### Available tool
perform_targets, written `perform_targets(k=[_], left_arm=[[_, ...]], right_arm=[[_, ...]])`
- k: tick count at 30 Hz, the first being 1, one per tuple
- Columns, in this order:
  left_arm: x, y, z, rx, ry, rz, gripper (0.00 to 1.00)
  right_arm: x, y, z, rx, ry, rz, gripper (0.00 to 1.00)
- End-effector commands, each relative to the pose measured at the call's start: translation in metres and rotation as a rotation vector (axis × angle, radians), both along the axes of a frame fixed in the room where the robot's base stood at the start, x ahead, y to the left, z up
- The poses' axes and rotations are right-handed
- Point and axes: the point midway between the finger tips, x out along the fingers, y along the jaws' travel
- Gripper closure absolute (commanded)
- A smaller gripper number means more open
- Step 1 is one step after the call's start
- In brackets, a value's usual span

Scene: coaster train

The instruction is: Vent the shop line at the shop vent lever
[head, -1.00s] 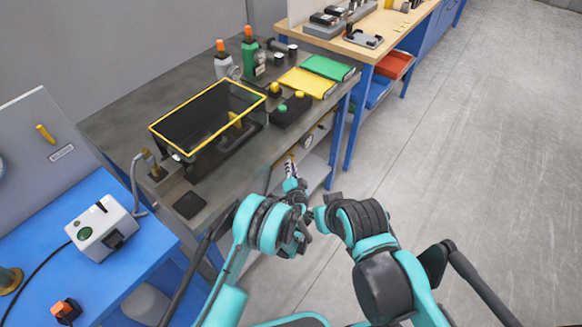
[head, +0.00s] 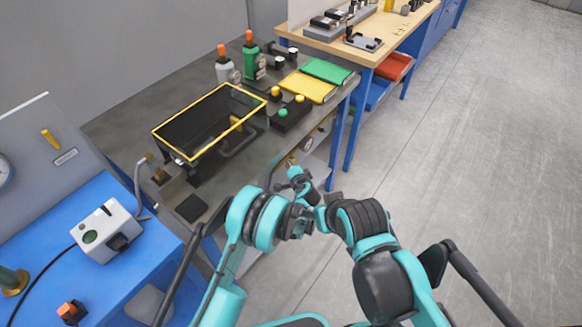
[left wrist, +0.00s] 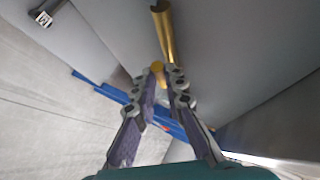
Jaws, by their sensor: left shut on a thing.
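My left gripper (head: 291,163) is at the front of the grey workbench, below its top edge. In the left wrist view my left gripper (left wrist: 161,72) has its two fingertips closed on a small yellow round end (left wrist: 157,66), which appears to be the shop vent lever's. A gold pipe (left wrist: 163,32) runs up just beyond it. Most of the lever is hidden by the fingers, and I cannot read its angle. My right arm is folded at the lower right of the head view; its gripper cannot be made out.
A yellow-rimmed black bin (head: 196,151) stands on the grey workbench (head: 120,126). A blue table (head: 55,255) with a grey box (head: 106,228) is at left. The floor at right is clear.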

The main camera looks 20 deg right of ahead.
Motion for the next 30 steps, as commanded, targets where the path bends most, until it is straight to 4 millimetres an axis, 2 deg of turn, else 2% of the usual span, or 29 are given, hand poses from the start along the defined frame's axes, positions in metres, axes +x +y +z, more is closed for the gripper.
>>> perform_targets(k=[6, 7, 8, 18, 30], left_arm=[[0.001, 0.002, 0.000, 0.001, -0.001, 0.002, 1.00], [0.001, 0.002, 0.000, 0.001, -0.001, 0.002, 0.86], [0.001, 0.002, 0.000, 0.001, -0.001, 0.002, 0.80], [-0.002, 0.000, 0.002, -0.001, -0.001, 0.001, 0.80], [-0.056, 0.002, 0.030, 0.000, -0.001, 0.000, 0.80]], right_arm=[[0.000, 0.000, 0.000, 0.000, 0.000, 0.000, 0.80], [0.000, 0.000, 0.000, 0.000, 0.000, 0.000, 0.80], [0.000, 0.000, 0.000, 0.000, 0.000, 0.000, 0.80], [0.000, 0.000, 0.000, 0.000, 0.000, 0.000, 0.80], [0.000, 0.000, 0.000, 0.000, 0.000, 0.000, 0.80]])
